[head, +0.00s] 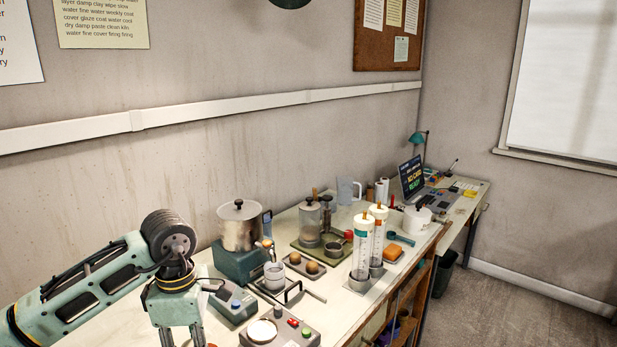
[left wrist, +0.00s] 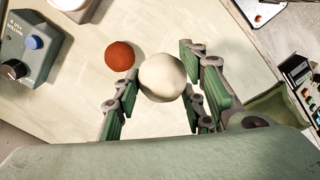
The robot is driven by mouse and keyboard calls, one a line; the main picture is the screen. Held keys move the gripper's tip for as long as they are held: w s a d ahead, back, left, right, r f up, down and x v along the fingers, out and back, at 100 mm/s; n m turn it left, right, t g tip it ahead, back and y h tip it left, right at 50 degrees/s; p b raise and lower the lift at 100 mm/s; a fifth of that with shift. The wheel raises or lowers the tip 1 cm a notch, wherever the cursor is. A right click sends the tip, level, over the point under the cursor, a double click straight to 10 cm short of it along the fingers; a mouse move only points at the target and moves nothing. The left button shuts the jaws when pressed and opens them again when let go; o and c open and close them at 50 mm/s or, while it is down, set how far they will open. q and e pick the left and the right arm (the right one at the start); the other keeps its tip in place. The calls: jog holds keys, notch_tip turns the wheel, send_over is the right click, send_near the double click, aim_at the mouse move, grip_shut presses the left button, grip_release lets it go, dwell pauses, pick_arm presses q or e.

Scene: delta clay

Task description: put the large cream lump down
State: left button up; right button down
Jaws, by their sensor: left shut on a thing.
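The large cream lump (left wrist: 162,77) is a round pale ball between the fingers of my left gripper (left wrist: 160,90) in the left wrist view. The gripper is shut on it, near the fingertips. A smaller red-brown lump (left wrist: 120,56) lies on the pale worktop just left of it, close beside. In the head view my left gripper (head: 182,338) points down at the bottom left, over the near part of the bench, and its fingertips are cut off by the frame edge. The cream lump does not show there. I cannot tell whether it touches the worktop. My right gripper is not in view.
A steel pot (head: 239,226), measuring cylinders (head: 362,246) and small pans crowd the bench farther back. Bare worktop (left wrist: 75,105) surrounds the lumps.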

pick_arm(q)
jog(key=s+d+f+m, duration=0.2)
jog(key=s+m, duration=1.3)
jog(key=m, duration=0.4)
jog(key=shift+d, duration=0.15)
jog(key=shift+w, duration=0.1)
